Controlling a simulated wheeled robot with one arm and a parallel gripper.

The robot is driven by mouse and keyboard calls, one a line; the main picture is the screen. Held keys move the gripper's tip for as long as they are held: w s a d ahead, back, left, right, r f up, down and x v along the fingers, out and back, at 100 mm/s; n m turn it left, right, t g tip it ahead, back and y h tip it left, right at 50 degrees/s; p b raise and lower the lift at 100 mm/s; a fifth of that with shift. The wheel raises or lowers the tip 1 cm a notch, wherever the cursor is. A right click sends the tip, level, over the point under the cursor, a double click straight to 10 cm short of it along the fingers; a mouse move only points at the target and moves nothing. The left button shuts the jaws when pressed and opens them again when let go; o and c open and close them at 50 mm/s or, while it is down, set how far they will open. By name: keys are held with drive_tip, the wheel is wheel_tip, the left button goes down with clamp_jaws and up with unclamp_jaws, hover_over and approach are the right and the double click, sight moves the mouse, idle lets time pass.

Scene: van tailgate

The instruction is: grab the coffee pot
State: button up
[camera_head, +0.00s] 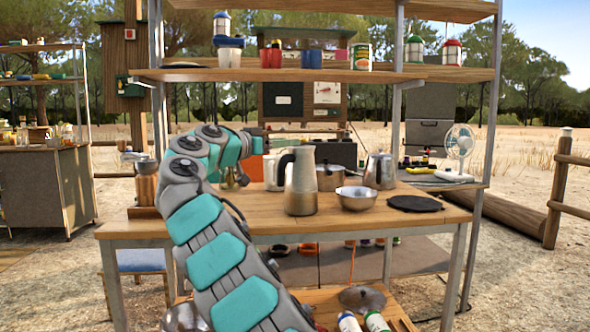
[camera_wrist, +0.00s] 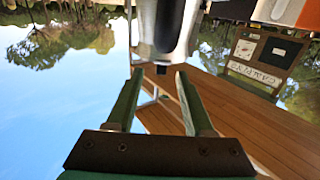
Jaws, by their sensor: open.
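A tall steel coffee pot (camera_head: 301,185) with a black handle on its left side stands upright on the wooden table (camera_head: 262,220). A second steel pot with a lid (camera_head: 380,171) stands to its right, farther back. My gripper (camera_head: 262,141) is above and left of the tall pot's handle, small and partly hidden by my arm. In the wrist view, which is upside down, my gripper's two green fingers (camera_wrist: 160,98) are apart with nothing between them. A steel and dark object (camera_wrist: 166,28), apparently the tall pot with its handle, shows just beyond the fingertips.
A steel bowl (camera_head: 357,198), a saucepan (camera_head: 329,178) and a flat black item (camera_head: 414,203) are on the table. A wooden shelf (camera_head: 390,73) with cups and cans runs above. A fan (camera_head: 460,142) stands at the right. The table's front right is bare.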

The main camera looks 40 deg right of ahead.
drive_tip(key=d, duration=0.3)
drive_tip(key=d+p, duration=0.1)
drive_tip(key=shift+w+d, duration=0.2)
drive_tip(key=shift+w, duration=0.15)
drive_tip(key=shift+c, duration=0.4)
clamp_jaws()
drive_tip(key=shift+r, duration=0.1)
idle(0.5)
